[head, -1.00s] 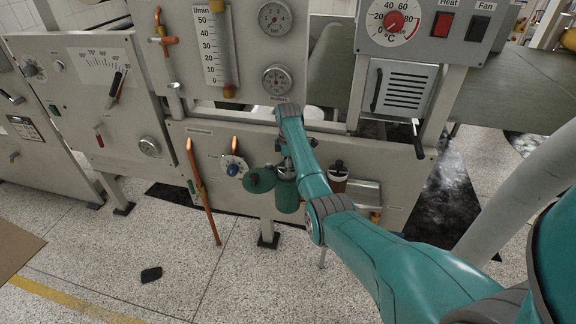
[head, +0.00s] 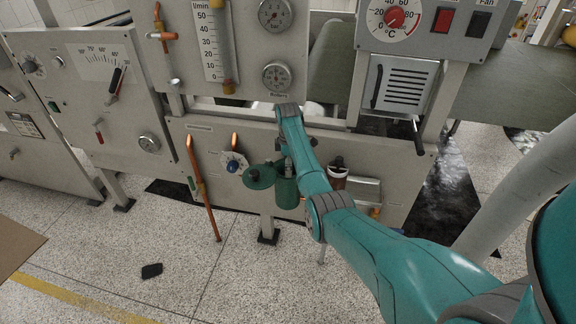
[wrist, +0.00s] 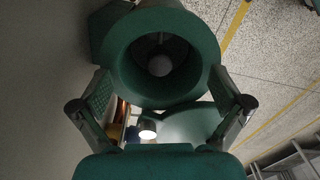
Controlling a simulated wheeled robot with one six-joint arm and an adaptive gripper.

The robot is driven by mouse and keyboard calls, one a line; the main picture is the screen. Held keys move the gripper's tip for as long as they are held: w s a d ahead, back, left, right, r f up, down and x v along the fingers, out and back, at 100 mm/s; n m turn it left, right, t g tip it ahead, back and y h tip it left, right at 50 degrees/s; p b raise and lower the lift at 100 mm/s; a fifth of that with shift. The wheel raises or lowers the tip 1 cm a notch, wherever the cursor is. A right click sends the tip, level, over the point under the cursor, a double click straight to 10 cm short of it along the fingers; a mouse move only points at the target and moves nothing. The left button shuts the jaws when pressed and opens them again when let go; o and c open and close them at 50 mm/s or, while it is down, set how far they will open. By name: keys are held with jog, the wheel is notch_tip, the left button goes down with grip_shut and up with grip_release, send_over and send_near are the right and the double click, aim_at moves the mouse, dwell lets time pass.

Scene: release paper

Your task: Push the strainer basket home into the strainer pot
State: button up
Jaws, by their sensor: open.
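The strainer pot (head: 287,192) is a green upright cylinder at the front of the lower panel. In the wrist view its thick green rim (wrist: 122,60) surrounds a dark round mouth. A grey rounded piece (wrist: 159,64), perhaps part of the strainer basket, shows inside the mouth; how deep it sits I cannot tell. A round green lid (head: 259,177) is beside the pot, on its left in the head view. My gripper (wrist: 160,105) is open, with its fingers apart at either side of the pot's near edge in the wrist view. My arm partly hides it in the head view.
A blue knob (head: 232,166) and an orange pipe (head: 203,190) are left of the pot. A brown-and-white cup-like fitting (head: 337,175) is to its right. The grey panel (head: 225,135) stands close behind. The speckled floor (head: 190,265) in front is mostly clear.

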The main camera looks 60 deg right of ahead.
notch_tip(320, 180, up, 12)
dwell(0.6)
jog(key=shift+s, duration=0.1)
dwell(0.5)
